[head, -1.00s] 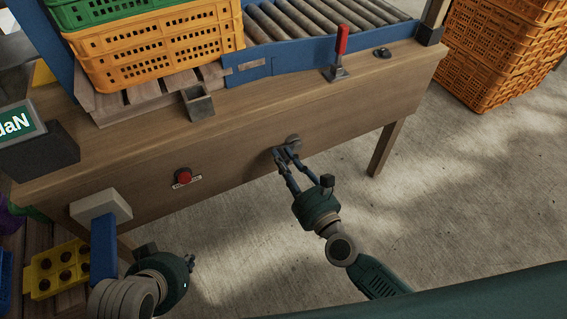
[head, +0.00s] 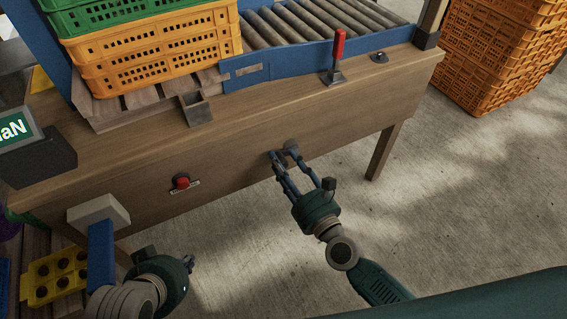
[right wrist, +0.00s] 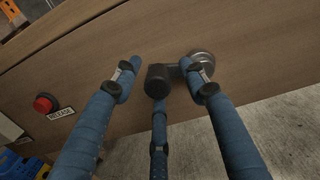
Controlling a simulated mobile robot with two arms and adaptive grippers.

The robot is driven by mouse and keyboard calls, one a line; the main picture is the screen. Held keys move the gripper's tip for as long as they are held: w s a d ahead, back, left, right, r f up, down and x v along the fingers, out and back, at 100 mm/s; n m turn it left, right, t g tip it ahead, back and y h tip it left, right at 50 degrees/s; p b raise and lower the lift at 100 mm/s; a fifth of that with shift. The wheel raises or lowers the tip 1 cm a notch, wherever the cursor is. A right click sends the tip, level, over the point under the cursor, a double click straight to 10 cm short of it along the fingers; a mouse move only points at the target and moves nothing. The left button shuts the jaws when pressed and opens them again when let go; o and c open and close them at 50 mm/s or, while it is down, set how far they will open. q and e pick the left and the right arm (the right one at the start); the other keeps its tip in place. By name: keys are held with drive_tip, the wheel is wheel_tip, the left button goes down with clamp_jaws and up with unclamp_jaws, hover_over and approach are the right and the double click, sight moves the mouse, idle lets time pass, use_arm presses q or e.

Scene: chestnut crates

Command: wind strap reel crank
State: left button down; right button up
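The strap reel crank is on the front board of the wooden bench. Its round grey hub (right wrist: 203,62) and dark knob (right wrist: 157,81) show in the right wrist view, joined by a short dark arm. The hub also shows in the head view (head: 291,144). My right gripper (right wrist: 160,76) is open, with its blue fingers spread on either side of the knob. A gap shows between the left finger and the knob; the right finger overlaps the crank arm, and contact cannot be told. My left gripper (head: 189,263) is low at the left, its fingers mostly hidden.
A red release button (head: 182,182) is on the board left of the crank. A red-handled lever (head: 336,58), orange crate (head: 150,62) and rollers (head: 300,25) are on the bench. A yellow tray (head: 45,280) is low left.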

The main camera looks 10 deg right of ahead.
drive_tip(key=shift+s+d, duration=0.1)
drive_tip(key=shift+s, duration=0.2)
drive_tip(key=v, duration=1.1)
drive_tip(key=shift+s, duration=0.15)
drive_tip(key=shift+d+r, duration=0.1)
